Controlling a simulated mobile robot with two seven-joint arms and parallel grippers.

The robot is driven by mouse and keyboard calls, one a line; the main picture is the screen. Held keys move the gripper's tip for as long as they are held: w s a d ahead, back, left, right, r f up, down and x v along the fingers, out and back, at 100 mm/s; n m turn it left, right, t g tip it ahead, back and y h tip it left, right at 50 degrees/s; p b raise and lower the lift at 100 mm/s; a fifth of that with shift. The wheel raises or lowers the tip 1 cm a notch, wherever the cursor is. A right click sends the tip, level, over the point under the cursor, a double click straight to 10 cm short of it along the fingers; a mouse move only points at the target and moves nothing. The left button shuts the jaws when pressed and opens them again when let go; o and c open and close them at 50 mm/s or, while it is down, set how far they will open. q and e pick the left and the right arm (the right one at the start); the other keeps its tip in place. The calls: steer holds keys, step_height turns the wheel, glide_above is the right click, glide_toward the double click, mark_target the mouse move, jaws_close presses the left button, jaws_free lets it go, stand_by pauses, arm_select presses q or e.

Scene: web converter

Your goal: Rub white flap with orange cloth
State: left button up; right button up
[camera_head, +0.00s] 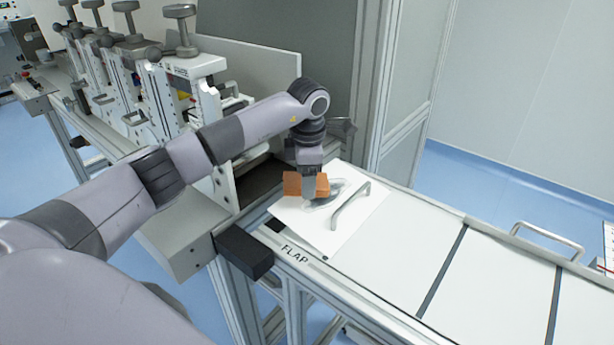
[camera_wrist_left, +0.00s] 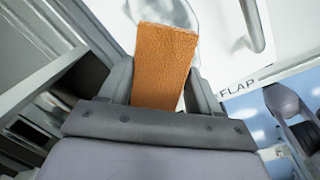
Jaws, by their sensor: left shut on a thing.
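The white flap (camera_head: 340,233) is a tilted white panel with a metal handle, above the word FLAP on the frame. A grey smudge-like patch (camera_head: 331,194) shows on it beside the handle. My left gripper (camera_head: 308,190) is shut on the orange cloth (camera_head: 292,184), which is at the flap's surface next to the grey patch. I cannot tell whether it touches. In the left wrist view the orange cloth (camera_wrist_left: 164,65) stands between the fingers of the left gripper (camera_wrist_left: 162,85), with the flap (camera_wrist_left: 222,40) behind it. My right gripper is not in view.
White conveyor-like panels (camera_head: 480,270) with another metal handle (camera_head: 547,237) extend to the right. Machine units with knobs (camera_head: 180,80) stand at the left. A dark block (camera_head: 243,250) sticks out at the flap's front left. A grey cabinet frame (camera_head: 395,90) rises behind.

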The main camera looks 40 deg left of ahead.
arm_select(q)
steer(key=shift+a+f+b, duration=0.2)
steer(key=shift+f+b, duration=0.5)
steer(key=shift+f, duration=0.4)
steer(key=shift+d, duration=0.15)
